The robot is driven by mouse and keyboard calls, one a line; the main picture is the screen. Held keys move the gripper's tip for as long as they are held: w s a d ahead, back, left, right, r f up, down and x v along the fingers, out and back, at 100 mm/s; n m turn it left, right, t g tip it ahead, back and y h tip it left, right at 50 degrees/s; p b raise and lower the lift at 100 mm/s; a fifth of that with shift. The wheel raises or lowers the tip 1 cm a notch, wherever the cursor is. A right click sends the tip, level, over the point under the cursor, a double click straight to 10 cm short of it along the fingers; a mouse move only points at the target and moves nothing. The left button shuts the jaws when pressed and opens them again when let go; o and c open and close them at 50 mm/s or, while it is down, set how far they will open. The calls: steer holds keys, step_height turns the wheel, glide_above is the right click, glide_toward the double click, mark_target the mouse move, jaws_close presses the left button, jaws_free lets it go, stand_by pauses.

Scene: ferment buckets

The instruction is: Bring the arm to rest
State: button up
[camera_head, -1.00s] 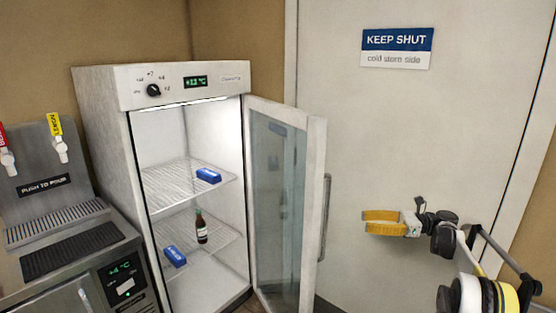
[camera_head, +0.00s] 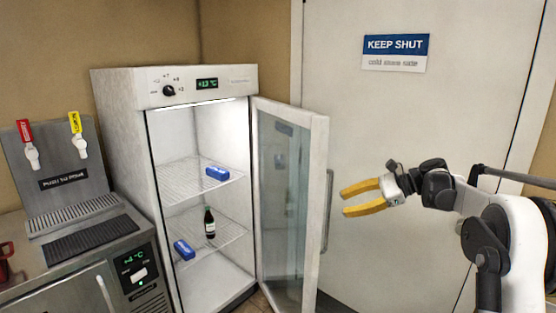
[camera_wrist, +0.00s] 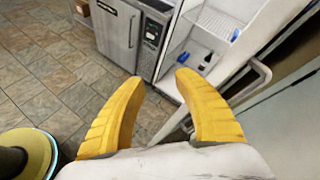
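My gripper (camera_head: 345,202) has yellow fingers and hangs in the air in front of the white door at the right of the head view. Its fingers are apart with nothing between them. In the wrist view my gripper (camera_wrist: 158,80) also shows open and empty, with the floor and the fridge beyond the fingertips. My arm reaches in from the right edge of the head view.
A white fridge (camera_head: 118,120) stands open, its glass door (camera_head: 285,200) swung out left of my gripper. Blue packs (camera_head: 217,173) and a dark bottle (camera_head: 209,222) sit on its shelves. A steel tap unit (camera_head: 62,185) stands at the left. Tiled floor (camera_wrist: 45,70) is clear.

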steer(key=s+a+r+n+t+h, duration=0.1)
steer(key=s+a+n+h, duration=0.25)
steer(key=s, duration=0.65)
steer(key=s+a+r+n+h, duration=0.15)
steer(key=s+n+h, duration=0.25)
steer(key=s, duration=0.6)
steer(key=s+d+f+n+t+h, duration=0.1)
steer(key=s+f+n, duration=0.3)
steer(key=s, duration=0.5)
steer(key=s+d+f+n+t+h, duration=0.1)
steer(key=s+d+f+n+h, duration=0.1)
steer(key=s, duration=0.7)
step_height(320, 180, down, 3)
steer(key=shift+s+d+f+n+t+h, duration=0.15)
steer(key=shift+s+d+n+t+h, duration=0.2)
steer(key=shift+n+h, duration=0.7)
steer(key=shift+a, duration=0.1)
